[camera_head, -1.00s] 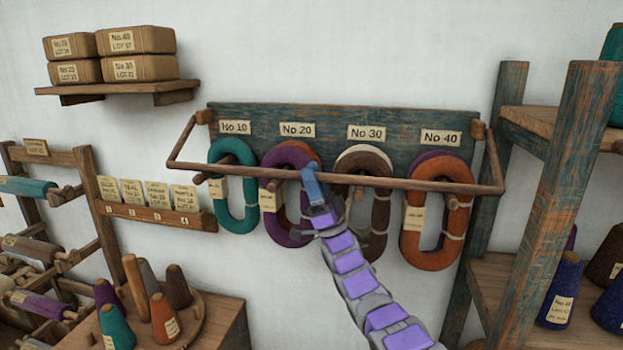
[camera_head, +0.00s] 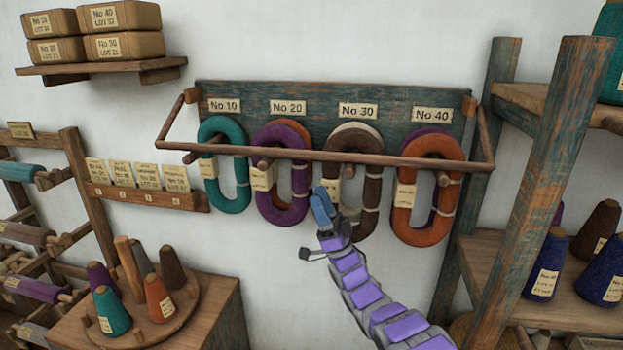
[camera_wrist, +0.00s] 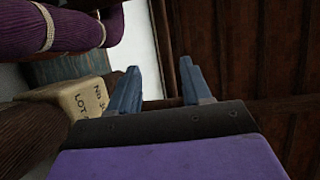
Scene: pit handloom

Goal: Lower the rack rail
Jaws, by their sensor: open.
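The rack rail (camera_head: 400,159) is a thin wooden bar on two side arms, running across the front of the hanging hanks. It sits well below the label row of the blue-green rack board (camera_head: 300,90). My gripper (camera_head: 322,192) is just below the rail's middle, in front of the gap between the purple No 20 hank (camera_head: 268,208) and the brown No 30 hank (camera_head: 372,200). Its blue fingers point up and appear apart from the rail. In the wrist view, the fingers (camera_wrist: 157,85) are spread with nothing between them. I cannot make out the rail there.
A teal hank (camera_head: 222,190) and an orange hank (camera_head: 425,215) hang at the rack's ends. A post shelf (camera_head: 535,180) with cones stands close on the right. A cone stand (camera_head: 170,320) is at lower left. A purple hank (camera_wrist: 60,25) and paper tag (camera_wrist: 80,100) are near the fingers.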

